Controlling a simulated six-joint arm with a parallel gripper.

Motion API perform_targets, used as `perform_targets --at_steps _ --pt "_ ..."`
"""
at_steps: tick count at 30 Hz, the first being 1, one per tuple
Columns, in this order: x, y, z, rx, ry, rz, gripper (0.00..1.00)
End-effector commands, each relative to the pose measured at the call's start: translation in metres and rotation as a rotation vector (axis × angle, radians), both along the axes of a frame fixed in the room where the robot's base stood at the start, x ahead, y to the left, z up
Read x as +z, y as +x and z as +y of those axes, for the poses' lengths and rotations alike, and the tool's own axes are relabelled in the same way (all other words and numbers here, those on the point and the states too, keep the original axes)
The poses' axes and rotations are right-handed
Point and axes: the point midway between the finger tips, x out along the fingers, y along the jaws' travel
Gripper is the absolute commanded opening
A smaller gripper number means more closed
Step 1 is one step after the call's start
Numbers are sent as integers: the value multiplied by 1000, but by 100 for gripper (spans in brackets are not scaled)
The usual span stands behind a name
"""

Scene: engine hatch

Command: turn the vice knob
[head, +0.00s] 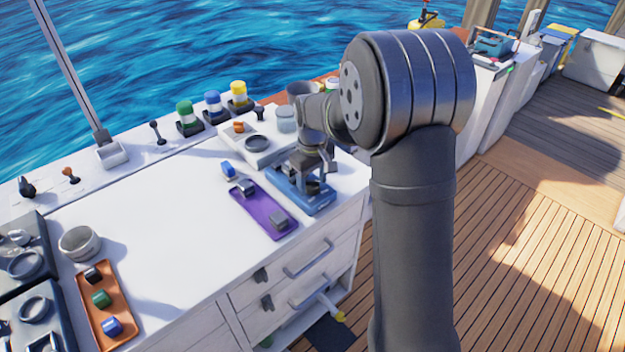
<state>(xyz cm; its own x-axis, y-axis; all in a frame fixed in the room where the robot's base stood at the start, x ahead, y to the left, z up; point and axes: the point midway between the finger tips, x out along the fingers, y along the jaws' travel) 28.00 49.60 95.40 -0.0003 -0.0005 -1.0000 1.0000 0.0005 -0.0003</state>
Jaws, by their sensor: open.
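The vice (292,183) has a blue base and grey upright parts and stands near the right end of the white counter. My gripper (316,166) is over the vice, at the end of my dark arm, which comes in from the right. It is open and points down. In this view the gripper overlaps the vice's upper parts, so I cannot tell whether they touch. I cannot make out the vice knob clearly; it is small and partly hidden by the gripper.
Green, blue and yellow-topped jars stand behind. An orange tray (104,309) and a round tin (79,242) are at lower left. The counter's middle is clear.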

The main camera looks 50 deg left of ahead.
Motion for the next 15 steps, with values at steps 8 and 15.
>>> perform_targets --at_steps 8,15 --pt "-1 0 0 0 1 0 52" --pt "-1 0 0 0 1 0 12"
